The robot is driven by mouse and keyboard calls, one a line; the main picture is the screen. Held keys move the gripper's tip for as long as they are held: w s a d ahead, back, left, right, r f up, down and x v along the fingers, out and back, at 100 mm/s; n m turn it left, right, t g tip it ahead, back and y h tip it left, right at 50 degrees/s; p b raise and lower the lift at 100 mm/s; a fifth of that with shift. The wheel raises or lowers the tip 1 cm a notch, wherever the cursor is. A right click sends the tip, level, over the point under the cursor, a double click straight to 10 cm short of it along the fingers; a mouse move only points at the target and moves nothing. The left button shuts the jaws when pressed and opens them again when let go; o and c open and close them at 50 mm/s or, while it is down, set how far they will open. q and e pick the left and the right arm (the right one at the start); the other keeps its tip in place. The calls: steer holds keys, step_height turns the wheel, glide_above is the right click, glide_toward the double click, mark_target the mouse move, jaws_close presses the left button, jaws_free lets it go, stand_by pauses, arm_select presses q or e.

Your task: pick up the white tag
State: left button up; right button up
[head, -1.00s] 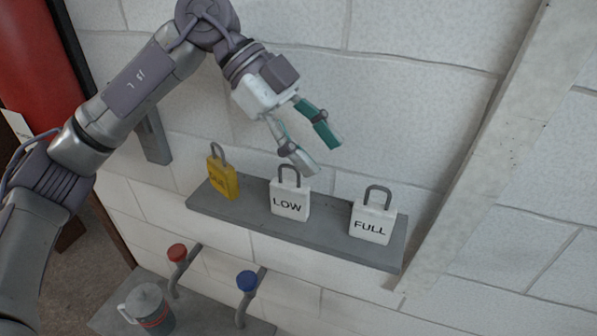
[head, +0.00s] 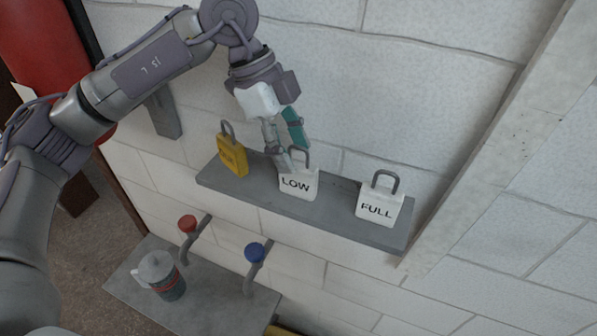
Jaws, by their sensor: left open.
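Two white padlock-shaped tags stand upright on a grey shelf (head: 338,213). The white tag marked LOW (head: 299,187) is in the middle, and the white tag marked FULL (head: 380,205) is near the right end. A yellow tag (head: 233,158) stands at the left; its lettering is hard to read. My left gripper (head: 293,152) is open, pointing down at the top of the LOW tag. Its fingers are around or just in front of that tag's grey shackle, partly covering it; I cannot tell whether they touch. My right gripper is not in view.
Below the shelf are a red knob (head: 187,224) and a blue knob (head: 254,252) on bent stems. A grey lidded mug (head: 161,276) stands on a lower ledge (head: 221,299). A pale diagonal beam (head: 480,150) runs beside the shelf's right end.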

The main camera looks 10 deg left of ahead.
mark_target(298, 164)
arm_select(q)
steer(key=p+x, duration=0.1)
steer(key=x, duration=0.3)
steer(key=shift+w+a, duration=0.1)
jaws_close()
